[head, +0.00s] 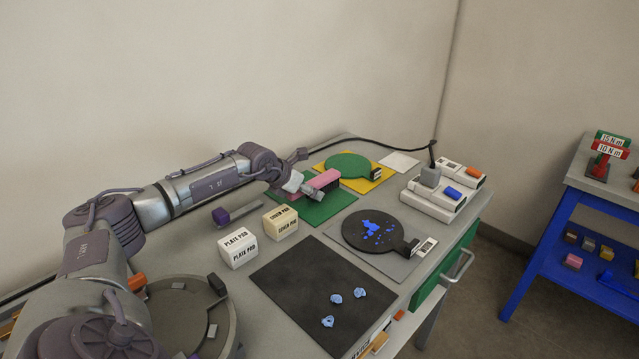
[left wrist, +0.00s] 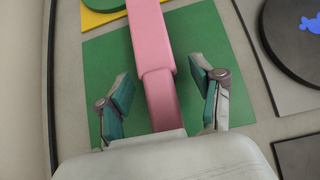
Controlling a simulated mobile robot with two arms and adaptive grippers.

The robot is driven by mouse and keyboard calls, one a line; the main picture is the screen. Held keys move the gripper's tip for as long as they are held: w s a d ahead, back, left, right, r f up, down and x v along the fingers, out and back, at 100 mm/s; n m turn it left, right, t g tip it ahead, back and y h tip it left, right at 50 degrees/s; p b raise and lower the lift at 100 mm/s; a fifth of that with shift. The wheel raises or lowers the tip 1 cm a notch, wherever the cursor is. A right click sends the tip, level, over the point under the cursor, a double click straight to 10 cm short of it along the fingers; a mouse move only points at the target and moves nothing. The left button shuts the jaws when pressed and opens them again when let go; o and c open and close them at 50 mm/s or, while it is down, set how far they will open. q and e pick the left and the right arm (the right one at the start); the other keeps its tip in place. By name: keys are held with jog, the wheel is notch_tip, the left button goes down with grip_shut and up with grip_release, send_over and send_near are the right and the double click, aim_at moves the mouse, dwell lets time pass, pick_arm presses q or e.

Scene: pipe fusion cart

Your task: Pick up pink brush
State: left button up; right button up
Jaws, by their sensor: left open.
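The pink brush (head: 322,181) lies on a green mat (head: 331,207) toward the back of the bench. In the left wrist view the pink brush (left wrist: 155,65) runs up and down the middle of the picture. My left gripper (head: 300,188) is over the near end of the brush. In the left wrist view my left gripper (left wrist: 161,95) is open, with one finger on each side of the pink body and green mat showing between fingers and brush. The brush's lower end is hidden behind the gripper's body. My right gripper is not in view.
Two labelled pad blocks (head: 238,248) stand in front of the green mat. A round black plate (head: 372,245) with blue specks lies to the right. A dark mat (head: 300,310) with light blue pieces is at the front. A purple-ended tool (head: 221,216) lies left.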

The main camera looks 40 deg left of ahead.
pick_arm(q)
jog(key=shift+w+f, duration=0.25)
jog(key=shift+w, duration=0.05)
jog(key=c, duration=1.1)
jog(key=shift+c, duration=0.8)
jog(key=shift+r, duration=0.15)
